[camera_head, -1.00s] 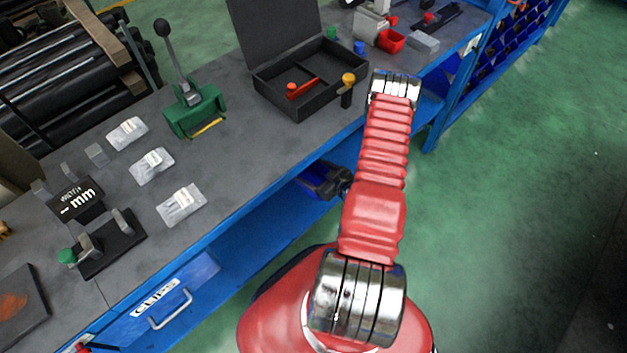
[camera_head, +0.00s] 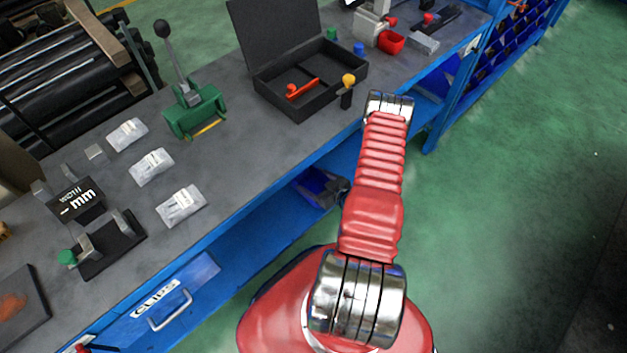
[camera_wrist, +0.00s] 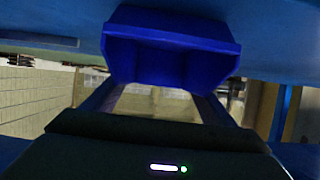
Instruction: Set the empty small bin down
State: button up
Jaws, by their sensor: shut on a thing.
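The small blue bin (camera_head: 316,187) shows in the head view below the bench's front edge, over the blue lower shelf (camera_head: 262,238). My gripper (camera_head: 338,187) is at its right side, partly hidden behind my red arm. In the wrist view the blue bin (camera_wrist: 170,62) fills the upper middle, at the tips of my two fingers (camera_wrist: 157,92). The gripper is shut on it. The part of the bin's inside that shows looks empty. Whether the bin touches the shelf cannot be told.
The grey bench top (camera_head: 235,165) overhangs the shelf. It carries clear bags (camera_head: 151,167), a green lever press (camera_head: 194,110) and an open black case (camera_head: 310,92). A blue clips drawer (camera_head: 165,300) is left of the shelf. Green floor (camera_head: 500,220) is free at right.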

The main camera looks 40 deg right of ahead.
jog(key=shift+f, duration=0.1)
jog(key=o, duration=1.1)
jog(key=shift+o, duration=0.2)
jog(key=v, duration=1.2)
dwell(0.4)
